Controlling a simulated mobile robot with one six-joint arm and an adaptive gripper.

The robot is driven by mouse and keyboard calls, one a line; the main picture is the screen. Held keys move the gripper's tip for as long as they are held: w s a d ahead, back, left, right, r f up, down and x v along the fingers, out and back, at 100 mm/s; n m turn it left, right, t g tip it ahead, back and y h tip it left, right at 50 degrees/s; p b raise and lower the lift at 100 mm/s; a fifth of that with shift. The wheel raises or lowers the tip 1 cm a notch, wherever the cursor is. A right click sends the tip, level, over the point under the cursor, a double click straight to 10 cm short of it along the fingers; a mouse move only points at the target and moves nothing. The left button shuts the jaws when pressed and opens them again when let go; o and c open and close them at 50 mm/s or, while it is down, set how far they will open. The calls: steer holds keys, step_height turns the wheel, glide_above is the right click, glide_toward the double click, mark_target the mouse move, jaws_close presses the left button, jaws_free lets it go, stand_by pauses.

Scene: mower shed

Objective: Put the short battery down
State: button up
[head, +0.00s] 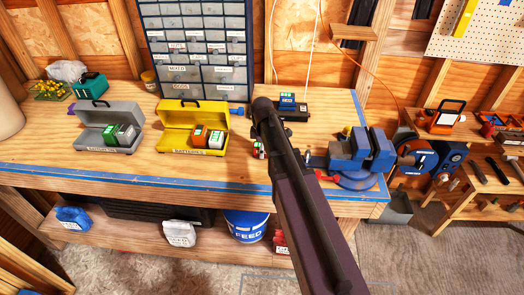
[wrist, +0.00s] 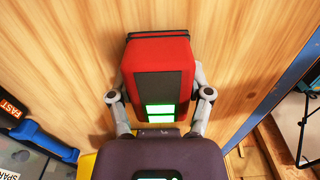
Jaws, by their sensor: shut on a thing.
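A red and black battery (wrist: 158,66) with lit green bars sits between the two grey fingers of my gripper (wrist: 162,95) in the wrist view. The fingers are shut on its sides, with bare wooden bench top (wrist: 75,70) behind it. I cannot tell whether it touches the bench. The grey case (head: 110,112) is open farther left, with green-lit batteries inside.
A black and blue charger (head: 290,106) stands behind my arm. A blue vise (head: 352,158) is fixed at the bench's right front. A drawer cabinet (head: 200,50) stands at the back. Blue tape (head: 110,191) runs along the bench's front edge. Bare bench shows in front of the cases.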

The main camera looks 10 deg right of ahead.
steer(key=shift+f, duration=0.1)
steer(key=o, duration=1.3)
steer(key=shift+c, duration=0.2)
step_height(320, 180, up, 12)
steer(key=p, duration=1.2)
steer(key=s+m, duration=1.4)
steer(key=s, duration=0.3)
steer(key=shift+a, duration=0.25)
